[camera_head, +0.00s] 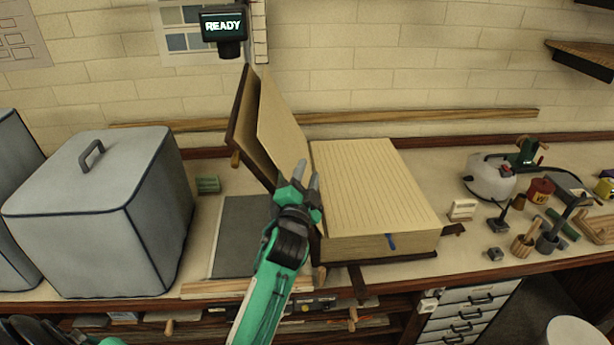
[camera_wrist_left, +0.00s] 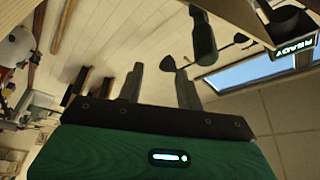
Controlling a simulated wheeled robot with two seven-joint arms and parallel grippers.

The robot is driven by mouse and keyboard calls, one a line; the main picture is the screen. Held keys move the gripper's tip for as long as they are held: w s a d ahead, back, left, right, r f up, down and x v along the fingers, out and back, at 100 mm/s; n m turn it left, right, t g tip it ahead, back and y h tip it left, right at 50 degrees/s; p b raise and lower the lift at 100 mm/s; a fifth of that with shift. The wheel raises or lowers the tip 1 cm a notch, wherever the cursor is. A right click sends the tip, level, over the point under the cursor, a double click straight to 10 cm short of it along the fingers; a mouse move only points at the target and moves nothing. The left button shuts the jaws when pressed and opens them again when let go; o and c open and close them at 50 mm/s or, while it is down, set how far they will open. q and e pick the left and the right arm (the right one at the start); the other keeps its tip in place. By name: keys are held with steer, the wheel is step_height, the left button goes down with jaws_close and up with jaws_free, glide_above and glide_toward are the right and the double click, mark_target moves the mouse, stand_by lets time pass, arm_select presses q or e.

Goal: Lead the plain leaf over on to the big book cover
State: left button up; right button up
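The big book (camera_head: 375,190) lies open on the bench, its ruled page block to the right. Its big cover (camera_head: 238,115), dark-edged, stands tilted up and leaning left. The plain leaf (camera_head: 280,115), a blank cream sheet, stands raised between the cover and the page block, apart from the cover at its upper edge. My left gripper (camera_head: 307,176) is in front of the leaf's lower right part, near the book's spine; I cannot tell whether it touches the leaf. In the left wrist view its two fingers (camera_wrist_left: 160,88) are apart with nothing between them. My right gripper is not in view.
A large grey box (camera_head: 95,215) stands left of the book. A dark grey mat (camera_head: 238,240) lies beneath the cover. A white kettle-like pot (camera_head: 490,178) and several small tools crowd the right side. A READY display (camera_head: 223,27) hangs above.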

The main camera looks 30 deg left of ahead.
arm_select(q)
steer(key=shift+s, duration=0.1)
steer(key=b+v, duration=0.5)
steer(key=v, duration=0.8)
steer(key=shift+s+f, duration=0.2)
steer(key=shift+s, duration=0.05)
stand_by(0.5)
steer(key=shift+d, duration=0.15)
stand_by(0.4)
